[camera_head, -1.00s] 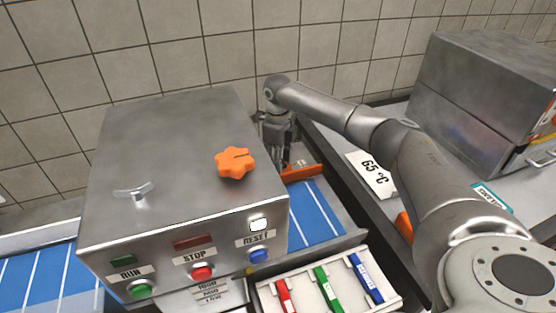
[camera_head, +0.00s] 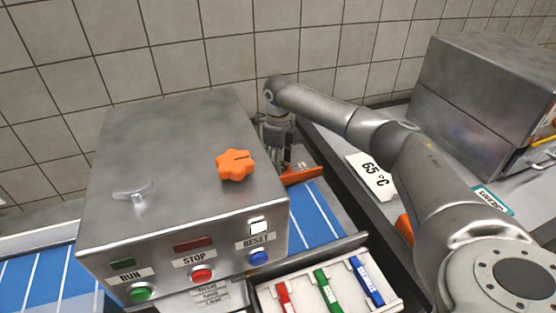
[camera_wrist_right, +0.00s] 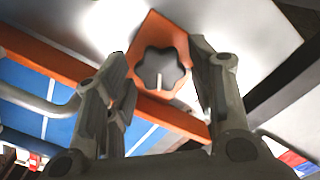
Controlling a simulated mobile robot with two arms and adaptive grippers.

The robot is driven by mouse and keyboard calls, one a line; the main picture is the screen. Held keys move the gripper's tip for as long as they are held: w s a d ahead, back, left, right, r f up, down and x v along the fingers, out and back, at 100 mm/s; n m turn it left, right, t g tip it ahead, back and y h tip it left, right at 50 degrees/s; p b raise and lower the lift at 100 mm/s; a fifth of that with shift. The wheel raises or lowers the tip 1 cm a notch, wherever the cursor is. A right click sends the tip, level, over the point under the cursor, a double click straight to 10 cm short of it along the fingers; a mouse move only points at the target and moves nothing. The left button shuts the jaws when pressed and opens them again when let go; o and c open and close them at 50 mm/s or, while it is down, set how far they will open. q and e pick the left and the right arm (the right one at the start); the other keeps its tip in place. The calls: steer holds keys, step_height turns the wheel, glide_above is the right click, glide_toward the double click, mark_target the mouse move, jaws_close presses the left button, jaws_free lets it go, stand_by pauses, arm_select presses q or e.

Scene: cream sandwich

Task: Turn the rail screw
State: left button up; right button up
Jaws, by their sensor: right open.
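The rail screw, a dark grey star-shaped knob (camera_wrist_right: 161,70) with a pale line on it, sits on an orange plate (camera_wrist_right: 146,36) joined to the orange rail (camera_wrist_right: 52,62). My right gripper (camera_wrist_right: 160,58) is open, and in the right wrist view its fingers appear on either side of the knob. I cannot tell whether they touch it. In the head view the right gripper (camera_head: 276,148) points down behind the machine's right side, near the orange rail (camera_head: 302,174). The knob is hidden there. My left gripper is not in view.
A steel machine box (camera_head: 165,130) with an orange star knob (camera_head: 235,165) and buttons stands left of the gripper. A blue conveyor belt (camera_head: 315,218) runs beside it. A tray (camera_head: 393,300) of coloured pens lies in front. A steel cabinet (camera_head: 480,95) stands right.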

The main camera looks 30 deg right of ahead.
step_height(320, 180, up, 12)
stand_by(0.5)
stand_by(0.4)
